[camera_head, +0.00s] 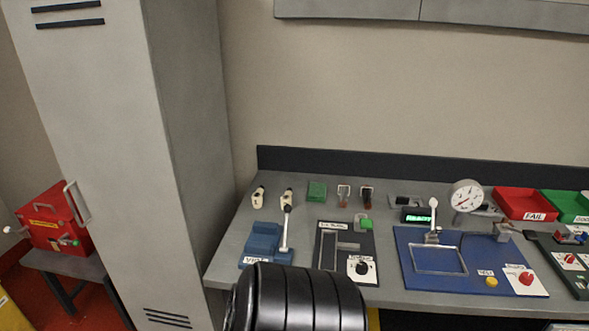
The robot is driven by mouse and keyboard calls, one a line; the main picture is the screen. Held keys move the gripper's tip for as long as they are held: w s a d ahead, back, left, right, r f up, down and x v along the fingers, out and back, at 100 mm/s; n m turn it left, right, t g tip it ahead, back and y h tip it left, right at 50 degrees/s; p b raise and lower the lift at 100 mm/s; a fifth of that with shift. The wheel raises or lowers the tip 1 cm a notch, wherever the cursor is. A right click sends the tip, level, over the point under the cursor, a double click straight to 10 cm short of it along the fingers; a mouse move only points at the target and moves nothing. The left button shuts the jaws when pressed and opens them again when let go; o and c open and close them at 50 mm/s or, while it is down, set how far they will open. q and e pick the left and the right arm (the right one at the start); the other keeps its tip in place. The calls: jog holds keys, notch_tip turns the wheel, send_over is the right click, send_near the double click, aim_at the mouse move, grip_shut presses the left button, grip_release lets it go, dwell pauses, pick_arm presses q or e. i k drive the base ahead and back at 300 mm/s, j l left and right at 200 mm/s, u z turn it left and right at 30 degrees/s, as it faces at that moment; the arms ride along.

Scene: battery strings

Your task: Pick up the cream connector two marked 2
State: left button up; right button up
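Two small cream connectors stand at the back left of the grey bench. One cream connector (258,197) is nearest the bench's left edge, and another cream connector (287,196) is just to its right. Both have dark parts on them. The marks are too small to read, so I cannot tell which one is marked 2. Neither of my grippers is in view.
A blue vise (264,243) with a raised lever stands in front of the connectors. A green block (317,190) and two small clip-like parts are to their right. A dark fixture (328,263), a blue press plate (408,281) and a red FAIL tray (524,204) lie farther right.

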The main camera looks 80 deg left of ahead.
aim_at(286, 198)
jog(key=u, duration=2.9)
